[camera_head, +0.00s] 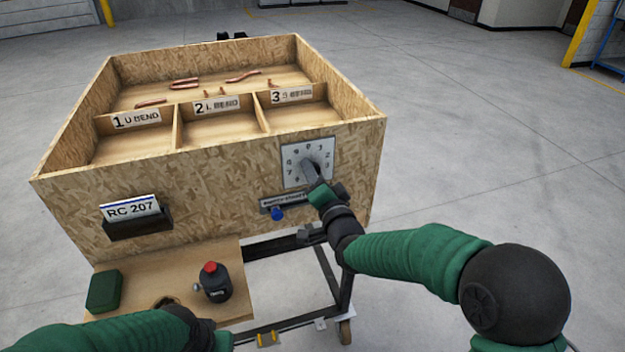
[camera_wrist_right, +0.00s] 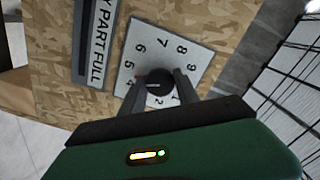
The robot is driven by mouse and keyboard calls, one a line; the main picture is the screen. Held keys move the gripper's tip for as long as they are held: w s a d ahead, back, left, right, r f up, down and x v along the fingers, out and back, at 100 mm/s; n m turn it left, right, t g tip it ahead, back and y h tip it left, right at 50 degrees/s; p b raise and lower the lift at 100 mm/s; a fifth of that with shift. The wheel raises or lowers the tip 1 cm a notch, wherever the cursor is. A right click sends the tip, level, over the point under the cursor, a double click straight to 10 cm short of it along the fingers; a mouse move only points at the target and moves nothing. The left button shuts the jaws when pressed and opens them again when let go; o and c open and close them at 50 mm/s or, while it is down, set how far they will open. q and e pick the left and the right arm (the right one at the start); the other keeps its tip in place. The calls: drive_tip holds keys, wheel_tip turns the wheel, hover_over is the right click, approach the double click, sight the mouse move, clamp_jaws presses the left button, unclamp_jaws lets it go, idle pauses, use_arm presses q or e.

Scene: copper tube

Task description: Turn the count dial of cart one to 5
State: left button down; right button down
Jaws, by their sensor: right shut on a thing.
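The count dial (camera_head: 299,180) is a pale square plate with numbers around a dark round knob, on the front wall of the wooden cart (camera_head: 240,180). In the right wrist view the dial plate (camera_wrist_right: 172,60) is tilted, and the knob (camera_wrist_right: 158,80) sits between the fingers. My right gripper (camera_head: 314,178) is shut on the knob; it also shows in the right wrist view (camera_wrist_right: 160,92). A small light mark shows on the knob, but I cannot tell which number it faces. My left arm enters at the bottom left; its gripper's fingers are out of view.
Below the dial are a label strip (camera_head: 285,200) and a blue knob (camera_head: 277,214). A card holder marked RC 207 (camera_head: 135,220) is at the left. A dark bottle with a red cap (camera_head: 216,284) and a green box (camera_head: 104,291) stand on the lower shelf.

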drive_tip(key=shift+d+f+m+b, duration=0.15)
drive_tip(key=shift+m+b, duration=0.3)
drive_tip(key=shift+m, duration=0.65)
drive_tip(key=shift+f+m+b, duration=0.1)
drive_tip(key=shift+m+b, duration=0.3)
drive_tip(key=shift+m, duration=0.7)
drive_tip(key=c, duration=1.1)
unclamp_jaws()
drive_tip(key=shift+o, duration=1)
drive_tip(key=shift+d, duration=0.1)
drive_tip(key=shift+d+r, duration=0.1)
drive_tip(key=shift+s, duration=0.15)
drive_tip(key=v, duration=1.6)
drive_tip(key=shift+s+b, duration=0.25)
drive_tip(key=shift+b, duration=0.05)
